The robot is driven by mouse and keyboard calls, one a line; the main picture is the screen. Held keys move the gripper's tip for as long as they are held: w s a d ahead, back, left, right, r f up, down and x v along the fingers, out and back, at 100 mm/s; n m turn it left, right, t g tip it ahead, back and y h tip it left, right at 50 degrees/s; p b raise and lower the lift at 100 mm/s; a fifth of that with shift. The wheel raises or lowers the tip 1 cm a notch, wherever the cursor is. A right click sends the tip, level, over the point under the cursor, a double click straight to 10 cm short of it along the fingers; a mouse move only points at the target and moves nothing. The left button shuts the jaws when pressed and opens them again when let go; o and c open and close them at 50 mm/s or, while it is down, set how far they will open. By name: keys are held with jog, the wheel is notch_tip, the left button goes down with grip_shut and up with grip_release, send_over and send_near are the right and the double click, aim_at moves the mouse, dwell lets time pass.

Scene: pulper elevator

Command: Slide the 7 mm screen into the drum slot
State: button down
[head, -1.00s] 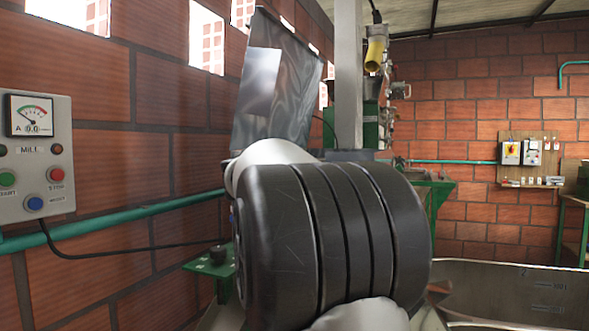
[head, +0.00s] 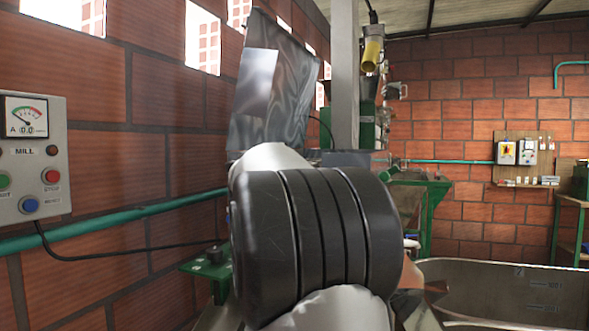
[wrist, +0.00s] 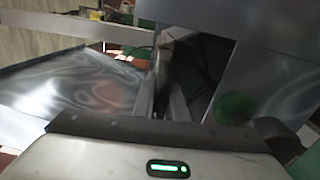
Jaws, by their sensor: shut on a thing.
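My gripper (wrist: 168,106) shows at the lower middle of the wrist view, its pale body with a green light below. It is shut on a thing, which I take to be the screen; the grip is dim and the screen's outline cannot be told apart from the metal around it. Beyond the fingertips is a dark, narrow opening between metal faces; I cannot tell whether it is the drum slot. In the head view my own black and white arm hides the gripper, screen and slot.
A tall bent metal sheet (head: 272,95) stands behind my arm, beside a grey post (head: 344,75). A mill control panel (head: 33,160) is on the left wall, above a green pipe (head: 130,213). A metal tank (head: 470,283) stands at lower right. Shiny sheet metal (wrist: 75,85) fills the wrist view's left.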

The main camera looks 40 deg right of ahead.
jog(key=shift+p+x, duration=0.35)
jog(key=shift+x, duration=1.45)
jog(key=c, duration=1.7)
grip_release()
jog(key=shift+a+f, duration=0.1)
jog(key=shift+a, duration=0.1)
jog(key=b+v, duration=0.1)
jog(key=v, duration=1.6)
jog(key=shift+s, duration=0.15)
